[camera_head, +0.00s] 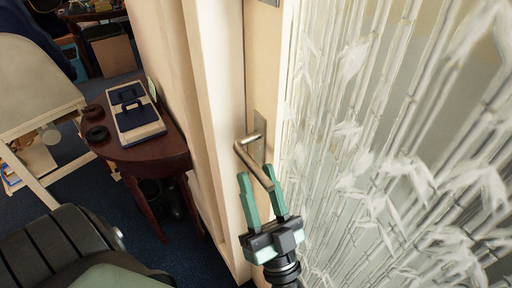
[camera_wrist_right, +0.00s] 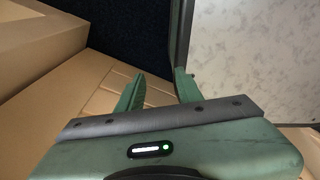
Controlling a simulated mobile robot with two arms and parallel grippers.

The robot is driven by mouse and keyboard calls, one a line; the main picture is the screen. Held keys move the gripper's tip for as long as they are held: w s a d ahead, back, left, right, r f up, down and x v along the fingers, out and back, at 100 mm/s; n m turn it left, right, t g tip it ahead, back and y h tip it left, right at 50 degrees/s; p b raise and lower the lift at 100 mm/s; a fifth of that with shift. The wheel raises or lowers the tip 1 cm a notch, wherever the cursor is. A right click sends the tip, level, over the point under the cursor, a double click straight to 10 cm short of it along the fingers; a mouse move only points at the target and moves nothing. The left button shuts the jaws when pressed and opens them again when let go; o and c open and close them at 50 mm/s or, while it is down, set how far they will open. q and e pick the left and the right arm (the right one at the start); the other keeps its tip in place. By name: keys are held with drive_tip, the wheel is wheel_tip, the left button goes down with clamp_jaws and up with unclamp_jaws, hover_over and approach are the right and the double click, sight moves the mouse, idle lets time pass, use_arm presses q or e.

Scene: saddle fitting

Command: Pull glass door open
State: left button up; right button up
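The glass door (camera_head: 350,150) fills the right of the head view, with a white bamboo pattern and a cream stile. It appears closed against its frame. A metal lever handle (camera_head: 256,165) sits on a plate on the stile. My left gripper (camera_head: 262,192) is at the handle's lower end, its green fingers apart. The lever's end shows between the fingertips, close to the right finger; I cannot tell whether they touch. My right gripper (camera_wrist_right: 157,88) shows in the right wrist view, fingers apart with nothing between them.
A dark red wooden table (camera_head: 150,160) with a boxed item (camera_head: 135,112) and dark rings stands left of the door frame (camera_head: 215,110). A pale chair or easel (camera_head: 35,95) is further left. The right wrist view shows tan panels (camera_wrist_right: 60,95) and a pale patterned surface (camera_wrist_right: 255,60).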

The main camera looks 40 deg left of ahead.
sight(253, 161)
use_arm(q)
drive_tip(key=p+x, duration=0.1)
drive_tip(key=x, duration=0.4)
drive_tip(key=shift+w+a+r, duration=0.15)
drive_tip(key=shift+a+r, duration=0.1)
clamp_jaws()
idle(1.2)
